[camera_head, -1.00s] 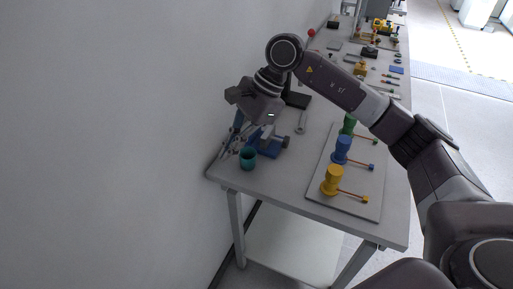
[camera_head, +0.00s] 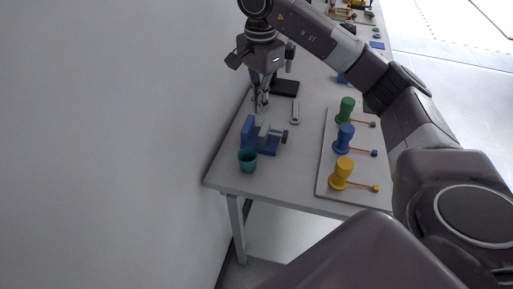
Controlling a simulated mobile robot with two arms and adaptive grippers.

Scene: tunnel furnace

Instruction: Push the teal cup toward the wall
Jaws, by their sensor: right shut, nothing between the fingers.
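The teal cup (camera_head: 247,160) stands upright near the table's front left corner, a short way from the white wall (camera_head: 110,140). My right gripper (camera_head: 261,106) hangs over the left side of the table, behind the blue vise and farther back than the cup. Its fingers are shut, with nothing between them, and it is apart from the cup. My left gripper is not in view.
A blue vise (camera_head: 267,148) stands right behind the cup. A board (camera_head: 325,170) with green, blue and yellow pegs is at the right. The table top (camera_head: 285,180) is bare between cup and board.

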